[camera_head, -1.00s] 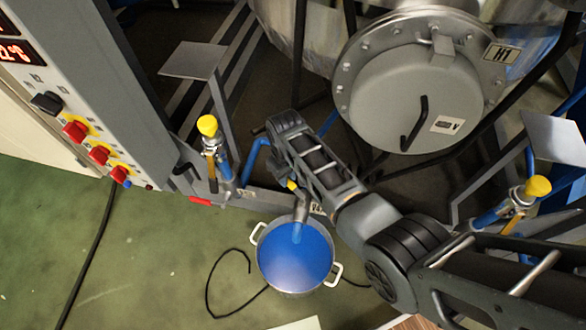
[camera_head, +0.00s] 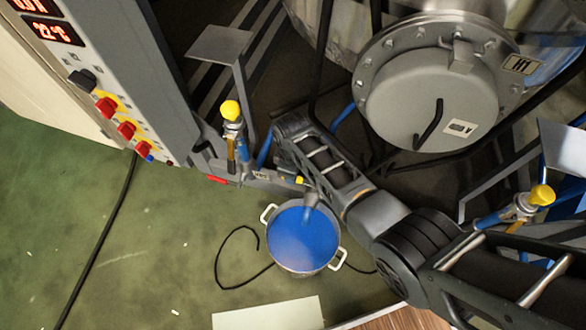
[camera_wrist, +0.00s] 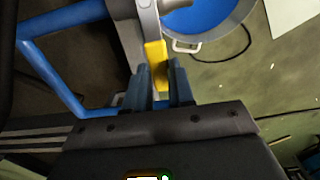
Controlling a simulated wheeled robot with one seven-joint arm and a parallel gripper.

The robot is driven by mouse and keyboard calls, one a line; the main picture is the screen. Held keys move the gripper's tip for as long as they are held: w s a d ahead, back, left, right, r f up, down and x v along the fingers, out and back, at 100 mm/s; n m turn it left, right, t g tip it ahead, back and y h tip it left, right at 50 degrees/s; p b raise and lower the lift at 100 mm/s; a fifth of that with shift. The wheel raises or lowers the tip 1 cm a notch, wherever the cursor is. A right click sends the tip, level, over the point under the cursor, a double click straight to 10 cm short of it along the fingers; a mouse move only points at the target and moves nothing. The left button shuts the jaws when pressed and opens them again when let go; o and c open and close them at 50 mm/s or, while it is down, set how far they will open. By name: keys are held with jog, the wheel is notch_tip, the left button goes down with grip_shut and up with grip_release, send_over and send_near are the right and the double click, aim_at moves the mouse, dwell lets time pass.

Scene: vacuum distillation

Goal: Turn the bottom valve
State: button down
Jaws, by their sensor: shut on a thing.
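The bottom valve's yellow handle (camera_head: 299,181) shows small in the head view, beside a metal spout (camera_head: 311,197) above a pot. In the wrist view the yellow handle (camera_wrist: 156,66) lies between the two fingers of my gripper (camera_wrist: 161,88), and they are shut on it. In the head view my gripper is mostly hidden behind my own arm. The pot (camera_head: 268,240) is metal with two handles and holds blue liquid (camera_head: 301,240). The spout ends over the liquid, and a blue streak shows below it. Part of the pot (camera_wrist: 243,15) also shows in the wrist view.
A control panel (camera_head: 110,95) with red knobs stands at the left. Other yellow-topped valves stand left (camera_head: 230,110) and right (camera_head: 541,195). A round steel hatch (camera_head: 430,95) is behind my arm. Blue pipes (camera_wrist: 60,60) run close to my gripper. A black cable (camera_head: 225,262) lies on the green floor.

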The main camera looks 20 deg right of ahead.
jog(key=shift+a, duration=0.1)
dwell(0.3)
jog(key=c, duration=1)
grip_release()
jog(key=shift+o, duration=0.2)
jog(key=shift+r, duration=0.1)
notch_tip(320, 180, up, 8)
jog(key=p, duration=0.3)
jog(key=shift+f, duration=0.2)
